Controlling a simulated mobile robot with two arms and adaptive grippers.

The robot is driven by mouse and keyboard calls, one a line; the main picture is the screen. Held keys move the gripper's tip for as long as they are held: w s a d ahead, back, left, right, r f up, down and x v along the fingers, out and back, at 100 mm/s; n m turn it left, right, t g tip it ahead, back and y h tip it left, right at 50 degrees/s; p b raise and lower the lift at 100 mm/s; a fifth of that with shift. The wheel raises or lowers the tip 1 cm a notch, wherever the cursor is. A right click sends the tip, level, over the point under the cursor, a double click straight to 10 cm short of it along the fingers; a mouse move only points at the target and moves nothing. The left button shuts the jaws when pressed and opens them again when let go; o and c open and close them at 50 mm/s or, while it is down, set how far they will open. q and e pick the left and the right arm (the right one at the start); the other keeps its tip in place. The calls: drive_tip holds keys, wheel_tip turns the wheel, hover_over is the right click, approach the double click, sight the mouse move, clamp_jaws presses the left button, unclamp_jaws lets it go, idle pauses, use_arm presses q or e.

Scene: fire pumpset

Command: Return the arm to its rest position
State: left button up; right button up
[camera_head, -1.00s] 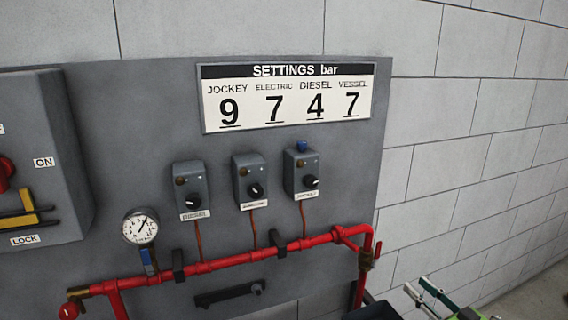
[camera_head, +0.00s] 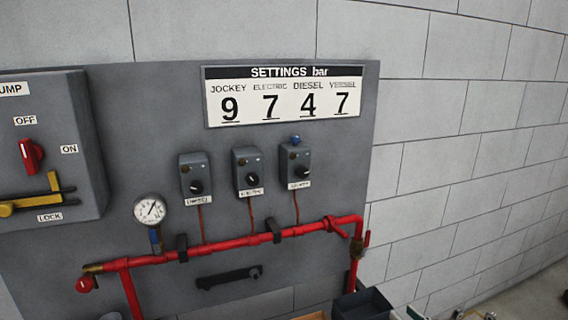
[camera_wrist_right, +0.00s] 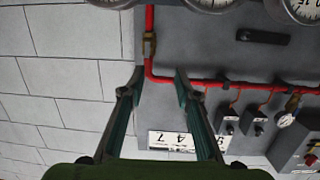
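My right gripper (camera_wrist_right: 158,92) is open and empty in the right wrist view. Its two dark green fingers stand well apart, with the panel and the red pipe beyond them. In the head view only small bits of the right gripper (camera_head: 436,313) show at the bottom edge, right of the pipe's end. My left gripper is in neither view.
A grey panel (camera_head: 110,245) carries a settings sign (camera_head: 283,93), three switch boxes (camera_head: 247,172), a gauge (camera_head: 150,210) and a red pipe (camera_head: 220,245). A selector box (camera_head: 85,140) is at left. A dark bin (camera_head: 362,304) lies below. The right wall (camera_head: 460,150) is bare.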

drive_tip(key=s+a+f+m+g+h, duration=0.15)
drive_tip(key=s+a+f+g, duration=0.3)
drive_tip(key=s, duration=0.55)
drive_tip(key=s+a+f+n+g+h, duration=0.1)
drive_tip(key=s+a+f+g+h, duration=0.15)
drive_tip(key=s+a+f, duration=0.6)
drive_tip(key=s+d+r+g, duration=0.1)
drive_tip(key=s+r+g, duration=0.15)
drive_tip(key=s, duration=0.65)
drive_tip(key=s+d+r+g, duration=0.1)
drive_tip(key=s+r+g, duration=0.15)
drive_tip(key=s, duration=0.65)
wheel_tip(320, 180, down, 30)
drive_tip(key=s+g+b, duration=0.1)
drive_tip(key=s+b, duration=0.1)
drive_tip(key=b, duration=0.1)
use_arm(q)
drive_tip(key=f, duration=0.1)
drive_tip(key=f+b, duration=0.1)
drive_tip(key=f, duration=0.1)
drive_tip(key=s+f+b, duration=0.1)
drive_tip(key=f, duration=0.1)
use_arm(e)
drive_tip(key=s+d+f+g, duration=0.1)
drive_tip(key=s+d+f, duration=0.2)
drive_tip(key=s+f, duration=1.3)
wheel_tip(320, 180, down, 2)
drive_tip(key=shift+s+f+h, duration=0.1)
drive_tip(key=shift+s+h, duration=0.25)
drive_tip(key=shift+h, duration=0.05)
